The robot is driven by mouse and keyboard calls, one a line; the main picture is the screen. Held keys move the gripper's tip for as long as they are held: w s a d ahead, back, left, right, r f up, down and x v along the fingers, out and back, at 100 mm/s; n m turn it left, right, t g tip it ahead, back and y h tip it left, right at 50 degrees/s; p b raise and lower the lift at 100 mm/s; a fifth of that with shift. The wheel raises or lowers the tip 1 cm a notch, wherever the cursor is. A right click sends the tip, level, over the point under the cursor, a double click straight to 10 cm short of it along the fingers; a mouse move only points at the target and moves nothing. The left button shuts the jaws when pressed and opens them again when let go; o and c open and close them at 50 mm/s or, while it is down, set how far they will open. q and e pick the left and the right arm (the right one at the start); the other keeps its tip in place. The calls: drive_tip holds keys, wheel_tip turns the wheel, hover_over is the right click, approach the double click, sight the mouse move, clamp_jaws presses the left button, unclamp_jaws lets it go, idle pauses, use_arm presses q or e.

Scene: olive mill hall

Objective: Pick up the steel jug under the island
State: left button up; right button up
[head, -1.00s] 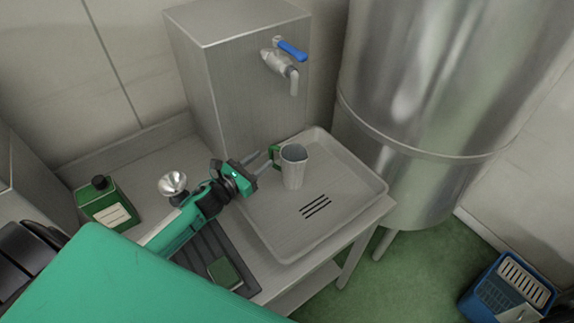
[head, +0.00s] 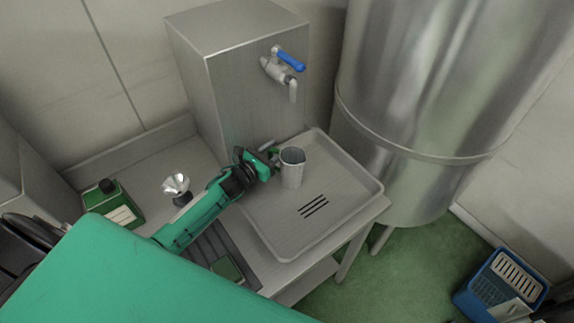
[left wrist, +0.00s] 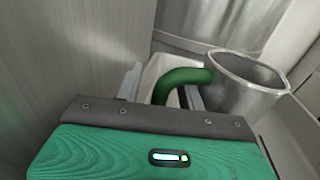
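The steel jug (head: 292,173) stands upright in a shallow grey tray (head: 345,206) below a tap. Its green handle (left wrist: 180,76) faces my left gripper and curves out from the rim in the left wrist view, where the jug's steel wall (left wrist: 238,101) also shows. My left gripper (head: 277,157) is at the handle side of the jug. In the left wrist view its fingers (left wrist: 163,92) stand apart, one on each side of the handle, with gaps showing. My right gripper is not in view.
A steel box with a blue-levered tap (head: 280,66) rises behind the tray. A large steel tank (head: 430,110) stands at the right. A small funnel (head: 175,184) and a green can (head: 112,205) are on the counter. A blue crate (head: 500,287) is on the floor.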

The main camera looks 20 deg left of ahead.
use_arm(q)
drive_tip(key=shift+c, duration=0.2)
clamp_jaws()
drive_tip(key=shift+r, duration=0.1)
